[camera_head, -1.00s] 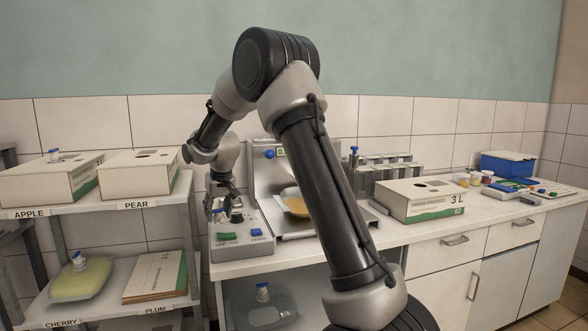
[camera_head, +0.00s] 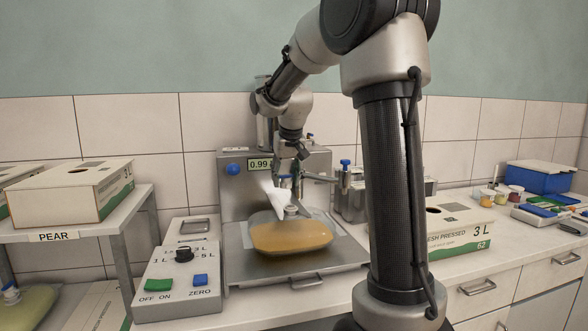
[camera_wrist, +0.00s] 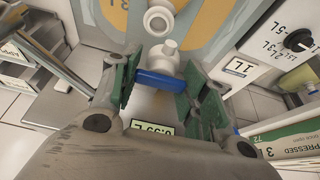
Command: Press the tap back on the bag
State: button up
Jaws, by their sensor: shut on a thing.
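My gripper (camera_head: 289,170) is shut on the tap (camera_wrist: 166,58), a white body with a blue bar that lies between the green finger pads in the wrist view (camera_wrist: 157,82). The clear bag (camera_head: 290,237), part filled with orange juice, lies on the filler's metal tray (camera_head: 330,262). Its white spout (camera_head: 292,210) points up and is open. The spout also shows in the wrist view (camera_wrist: 158,19), just beyond the tap and apart from it. In the head view the gripper is above the spout; the held tap is small and partly hidden there.
The filler's display (camera_head: 260,164) reads about 0.99. A control box (camera_head: 180,282) with green and blue buttons stands left of the tray. A white pointed shape (camera_head: 273,197) beside the spout is unclear. A 3 L carton (camera_head: 455,228) stands to the right; shelf boxes (camera_head: 75,190) are at left.

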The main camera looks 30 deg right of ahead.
aim_at(291, 206)
jog(key=shift+s+d+r, duration=0.2)
jog(key=shift+s+d, duration=0.05)
jog(key=shift+d, duration=0.5)
jog(key=shift+f, duration=3.05)
jog(key=shift+f, duration=0.25)
jog(key=shift+f, duration=0.15)
jog(key=shift+f, duration=0.1)
jog(key=shift+c, duration=0.4)
jog(key=o, duration=0.8)
jog(key=shift+c, duration=0.2)
jog(key=shift+o, duration=0.5)
